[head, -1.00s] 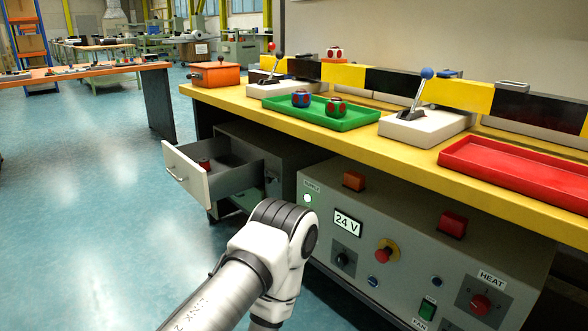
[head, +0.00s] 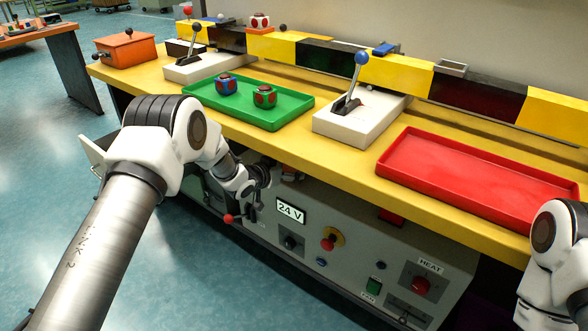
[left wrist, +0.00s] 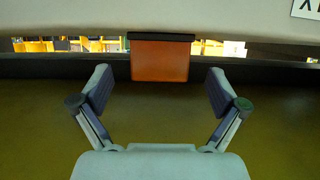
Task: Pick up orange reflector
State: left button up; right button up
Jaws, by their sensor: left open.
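The orange reflector (left wrist: 160,60), an orange block with a dark edge along its top, is at the upper middle of the left wrist view. My left gripper (left wrist: 158,90) is open and empty, its two fingers spread on either side of the line to the reflector. The reflector appears just beyond the fingertips, and I see no contact. In the head view my left gripper (head: 262,178) is at the front of the grey control cabinet, under the table edge. It largely hides the reflector there. My right arm shows at the lower right, its gripper out of view.
The yellow table's edge (head: 330,165) overhangs the grey cabinet (head: 340,270), which has knobs and a 24 V display (head: 291,211). A red block (head: 390,217) sits farther right under the edge. A green tray (head: 290,116) and a red tray (head: 480,200) are above.

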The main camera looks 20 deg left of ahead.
pick_arm(q)
jog(key=x, duration=0.2)
jog(key=shift+w+f, duration=0.2)
jog(key=shift+w, duration=0.05)
jog(key=shift+r, duration=0.1)
jog(key=c, duration=1.2)
jog(key=shift+c, duration=0.3)
